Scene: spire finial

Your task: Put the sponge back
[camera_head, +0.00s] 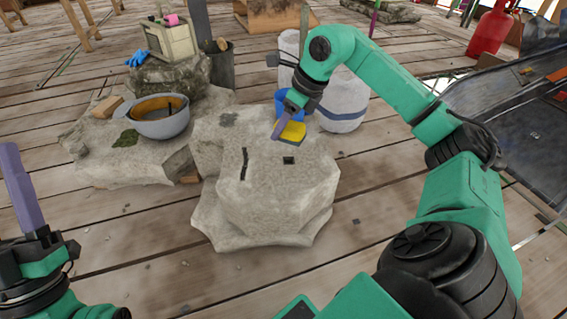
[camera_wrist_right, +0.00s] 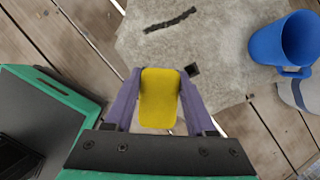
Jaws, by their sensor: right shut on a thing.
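The yellow sponge (camera_head: 292,132) shows at the far right part of the top of the pale stone block (camera_head: 275,190). My right gripper (camera_head: 283,126) is shut on it. In the right wrist view the sponge (camera_wrist_right: 159,98) sits between the two purple fingers, over the block's edge. I cannot tell if it touches the stone. A blue mug (camera_head: 285,102) stands just behind it, partly hidden by my arm; it also shows in the wrist view (camera_wrist_right: 283,42). My left gripper (camera_head: 22,188) is at the left edge, away from everything; its opening is unclear.
A grey bowl (camera_head: 163,127) with something orange-brown inside sits on the left rock slab (camera_head: 120,160). A whitish bucket (camera_head: 343,108) stands behind the block. A dark strip (camera_head: 244,164) and a small dark square (camera_head: 289,160) mark the block's top, which is otherwise clear.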

